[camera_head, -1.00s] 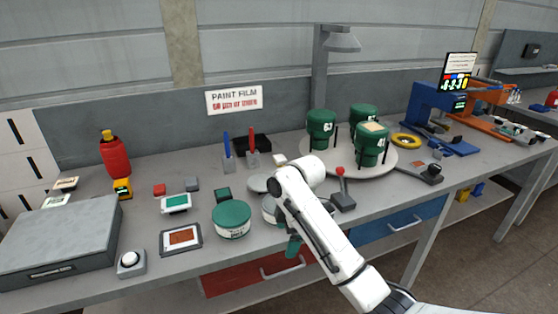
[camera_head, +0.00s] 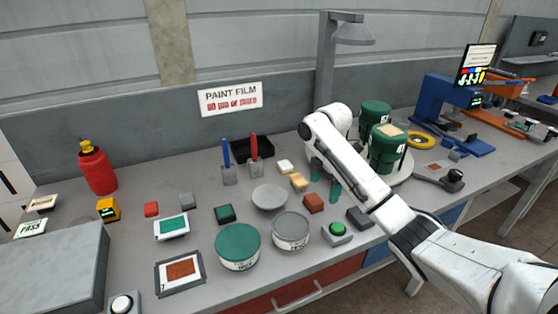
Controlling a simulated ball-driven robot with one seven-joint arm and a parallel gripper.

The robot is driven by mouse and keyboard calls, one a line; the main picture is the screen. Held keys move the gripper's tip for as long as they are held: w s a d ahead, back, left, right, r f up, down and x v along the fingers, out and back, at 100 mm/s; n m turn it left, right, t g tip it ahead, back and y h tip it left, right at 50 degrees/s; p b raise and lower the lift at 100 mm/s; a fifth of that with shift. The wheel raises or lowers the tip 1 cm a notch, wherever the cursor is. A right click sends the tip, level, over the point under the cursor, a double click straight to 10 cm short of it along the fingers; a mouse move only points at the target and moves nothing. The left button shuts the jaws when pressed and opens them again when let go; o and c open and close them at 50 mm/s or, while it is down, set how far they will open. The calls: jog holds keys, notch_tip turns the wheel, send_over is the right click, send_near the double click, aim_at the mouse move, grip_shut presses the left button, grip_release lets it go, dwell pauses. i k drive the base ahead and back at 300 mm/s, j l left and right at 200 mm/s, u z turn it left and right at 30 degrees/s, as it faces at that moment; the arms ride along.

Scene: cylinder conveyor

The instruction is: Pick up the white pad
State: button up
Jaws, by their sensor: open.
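The white pad (camera_head: 285,166) is a small pale block lying flat on the grey bench, in front of the black tray. A tan pad (camera_head: 298,181) lies just in front of it, to the right. My gripper (camera_head: 325,179) has two green fingers pointing down, spread apart with nothing seen between them. It is to the right of the white pad and a little nearer, apart from it. My white arm hides the gripper's upper part and some of the bench behind it. I cannot tell how high the fingertips are above the bench.
A red-brown block (camera_head: 313,202) and a round grey disc (camera_head: 269,197) lie nearby. Green (camera_head: 238,245) and grey (camera_head: 291,229) tins stand in front. The black tray (camera_head: 252,147) and blue-handled scraper (camera_head: 227,160) are behind, left. Green containers (camera_head: 386,148) stand on the turntable at right.

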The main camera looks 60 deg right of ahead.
aim_at(284, 166)
jog(key=i+l, duration=0.75)
